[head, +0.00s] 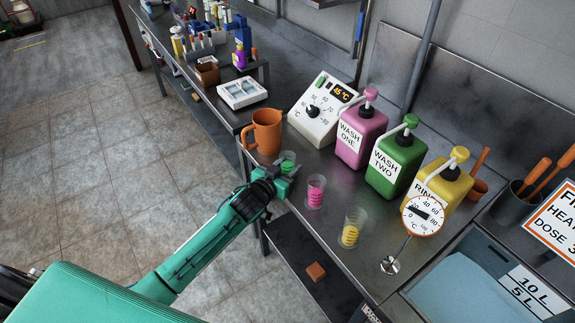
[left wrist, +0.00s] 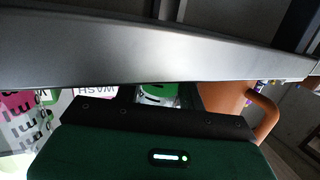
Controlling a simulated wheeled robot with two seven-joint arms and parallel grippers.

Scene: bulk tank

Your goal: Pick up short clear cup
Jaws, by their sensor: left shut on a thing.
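A short clear cup (head: 288,157) with green markings stands at the front edge of the steel bench, beside the orange jug. My left gripper (head: 283,176) is shut on this cup, reaching in from the front. The gripper hides the cup's lower part, so I cannot tell whether it touches the bench. In the left wrist view, part of the cup (left wrist: 158,93) shows behind the dark gripper body. My right gripper is in neither view.
A clear cup with pink markings (head: 316,191) stands close to the right of the gripper, and one with yellow markings (head: 352,228) farther right. The orange jug (head: 265,132) is just left. Pink (head: 362,135), green (head: 397,162) and yellow (head: 442,187) pump bottles stand behind.

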